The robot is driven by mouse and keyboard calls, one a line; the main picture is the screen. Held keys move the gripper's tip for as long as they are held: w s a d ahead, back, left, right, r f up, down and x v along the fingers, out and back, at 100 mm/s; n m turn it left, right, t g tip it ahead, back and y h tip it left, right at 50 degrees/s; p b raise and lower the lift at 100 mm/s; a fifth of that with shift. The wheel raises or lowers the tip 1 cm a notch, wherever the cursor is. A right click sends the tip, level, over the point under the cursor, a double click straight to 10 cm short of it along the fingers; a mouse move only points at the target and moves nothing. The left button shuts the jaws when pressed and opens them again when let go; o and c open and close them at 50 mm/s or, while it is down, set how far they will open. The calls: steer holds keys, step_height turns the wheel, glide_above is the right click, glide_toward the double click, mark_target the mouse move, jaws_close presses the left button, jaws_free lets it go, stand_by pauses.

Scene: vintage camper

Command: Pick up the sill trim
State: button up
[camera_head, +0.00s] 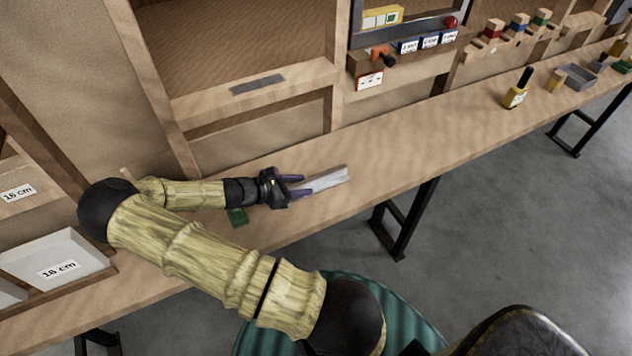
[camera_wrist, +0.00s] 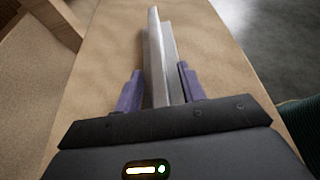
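The sill trim, a pale silver-grey angled strip (camera_head: 328,180), lies lengthwise on the wooden bench top, pointing away from my gripper. In the wrist view the strip (camera_wrist: 158,55) runs up the middle, between my two purple fingers. My gripper (camera_head: 297,185) is low over the bench at the strip's near end. Its fingers (camera_wrist: 161,70) stand apart, one on each side of the strip. A narrow gap shows at the left finger; the right finger is very close to the strip, and contact cannot be told. The strip's nearest end is hidden by the gripper body.
A wooden window frame with a flat grey strip (camera_head: 257,84) on its ledge stands behind the bench (camera_head: 400,150). A small green block (camera_head: 237,216) lies beside my wrist. The bench between is clear.

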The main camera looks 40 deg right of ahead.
jaws_close()
step_height(320, 180, up, 10)
steer(key=shift+r, duration=0.1)
stand_by(0.5)
